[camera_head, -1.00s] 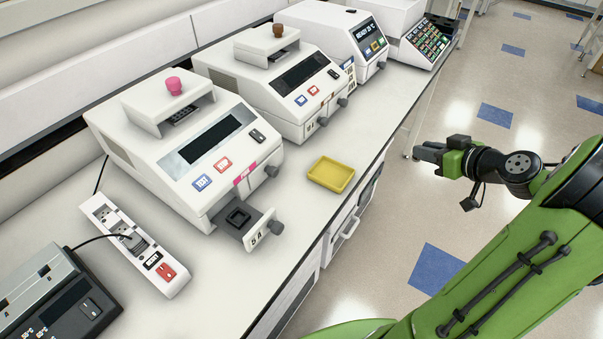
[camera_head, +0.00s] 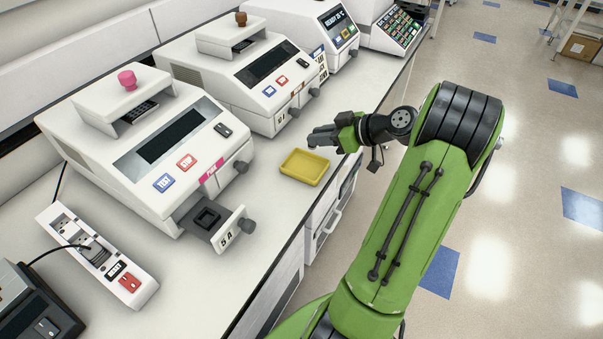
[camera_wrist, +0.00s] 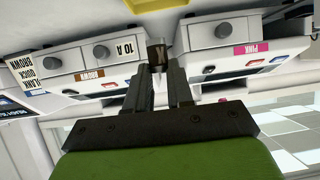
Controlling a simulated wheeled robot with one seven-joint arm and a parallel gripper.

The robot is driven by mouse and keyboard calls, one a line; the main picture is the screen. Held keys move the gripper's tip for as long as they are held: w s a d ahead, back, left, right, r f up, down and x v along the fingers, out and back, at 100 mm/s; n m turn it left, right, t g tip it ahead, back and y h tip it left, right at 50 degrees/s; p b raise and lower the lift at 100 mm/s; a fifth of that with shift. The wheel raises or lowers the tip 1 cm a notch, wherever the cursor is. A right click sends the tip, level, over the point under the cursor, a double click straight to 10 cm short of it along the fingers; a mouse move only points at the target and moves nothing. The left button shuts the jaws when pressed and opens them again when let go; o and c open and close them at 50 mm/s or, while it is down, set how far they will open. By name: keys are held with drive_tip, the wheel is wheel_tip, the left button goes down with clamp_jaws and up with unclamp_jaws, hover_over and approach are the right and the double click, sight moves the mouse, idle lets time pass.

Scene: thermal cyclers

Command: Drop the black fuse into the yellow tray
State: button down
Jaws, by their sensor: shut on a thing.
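The yellow tray (camera_head: 304,167) lies on the white counter near its front edge, and its inside looks empty. Its yellow surface also shows at the top of the wrist view (camera_wrist: 150,5). My gripper (camera_head: 314,138) is over the counter, just beyond the tray's far right side in the head view. In the wrist view its fingers (camera_wrist: 157,62) are shut on a small dark piece, the black fuse (camera_wrist: 157,50), at the fingertips. The fuse is too small to make out in the head view.
A white thermal cycler with a pink knob (camera_head: 150,140) has its 5 A drawer (camera_head: 215,222) pulled out, left of the tray. A brown-knobbed cycler (camera_head: 250,70) stands behind the tray. A power strip (camera_head: 98,255) lies at lower left.

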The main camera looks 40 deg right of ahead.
drive_tip(key=shift+f, duration=0.7)
drive_tip(key=c, duration=0.9)
unclamp_jaws()
drive_tip(key=shift+s+r, duration=0.1)
drive_tip(key=p+v, duration=0.3)
drive_tip(key=v, duration=1.2)
drive_tip(key=shift+s+d+r, duration=0.1)
drive_tip(key=shift+s, duration=0.15)
